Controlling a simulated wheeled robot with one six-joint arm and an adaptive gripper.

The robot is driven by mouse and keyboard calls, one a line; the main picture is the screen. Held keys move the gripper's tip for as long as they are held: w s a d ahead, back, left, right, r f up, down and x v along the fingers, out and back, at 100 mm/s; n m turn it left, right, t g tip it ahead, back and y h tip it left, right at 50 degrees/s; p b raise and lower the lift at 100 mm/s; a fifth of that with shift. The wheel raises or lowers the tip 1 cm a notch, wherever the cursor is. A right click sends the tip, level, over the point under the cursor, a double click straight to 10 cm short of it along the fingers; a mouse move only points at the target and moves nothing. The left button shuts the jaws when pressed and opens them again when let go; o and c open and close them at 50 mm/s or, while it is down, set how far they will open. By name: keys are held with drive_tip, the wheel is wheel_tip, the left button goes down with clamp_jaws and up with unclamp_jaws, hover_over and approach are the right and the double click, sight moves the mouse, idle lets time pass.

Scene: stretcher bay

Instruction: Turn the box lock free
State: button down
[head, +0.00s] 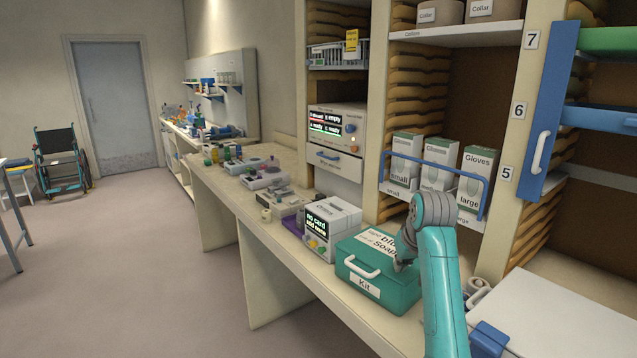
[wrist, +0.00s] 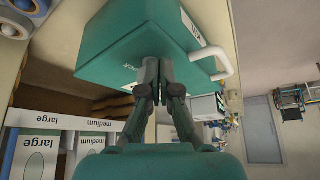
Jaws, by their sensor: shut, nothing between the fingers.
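The teal kit box (head: 375,292) stands on the counter in the head view, with a white handle (head: 358,267) and a "Kit" label on its front. A white note lies on its lid. The box (wrist: 115,40) also fills the top of the wrist view, which appears upside down. My gripper (head: 403,266) is at the right part of the box. In the wrist view, my gripper (wrist: 153,66) has its fingertips together against or very close to the box; contact is unclear. Nothing shows between them. I cannot make out the lock; the fingers may cover it.
A white device (head: 333,222) with a dark screen stands just left of the box. Glove boxes (head: 438,165) sit behind a blue rail above it. Rolls (head: 478,290) and a white board (head: 560,318) lie to the right.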

drive_tip(key=shift+w, duration=0.1)
idle(0.5)
drive_tip(key=shift+d, duration=0.65)
drive_tip(key=shift+w+d, duration=0.15)
drive_tip(key=shift+d, duration=0.4)
idle(0.4)
drive_tip(key=shift+d, duration=0.1)
drive_tip(key=shift+s+d, duration=0.1)
drive_tip(key=shift+s, duration=0.25)
wheel_tip(320, 180, up, 6)
idle(0.6)
